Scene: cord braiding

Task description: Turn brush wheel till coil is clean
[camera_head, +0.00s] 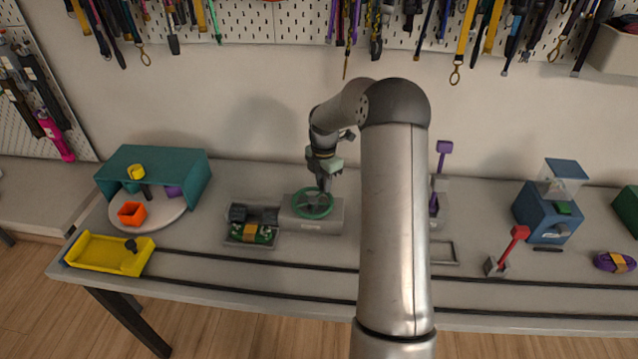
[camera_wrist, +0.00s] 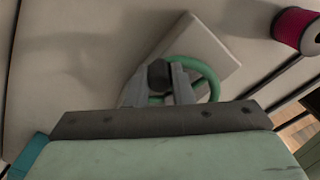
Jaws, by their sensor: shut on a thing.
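The brush wheel is a green spoked handwheel (camera_head: 313,205) on a grey block (camera_head: 328,225). My gripper (camera_head: 323,184) reaches down to the wheel's far side. In the wrist view, its fingers (camera_wrist: 170,90) are closed around a dark round knob (camera_wrist: 159,74) by the green wheel rim (camera_wrist: 208,78). A green coil with an orange band (camera_head: 250,232) lies in a grey tray left of the block. Dark brush-like parts (camera_head: 239,213) stand at the tray's back. The coil's surface is too small to judge for dirt.
A teal housing with a round turntable (camera_head: 112,212) and a yellow tray (camera_head: 88,253) stand at the left. A red-handled lever (camera_head: 515,238) and a blue machine (camera_head: 541,212) stand at the right. Dark rails run along the table front. In the wrist view, a magenta spool (camera_wrist: 292,27) shows.

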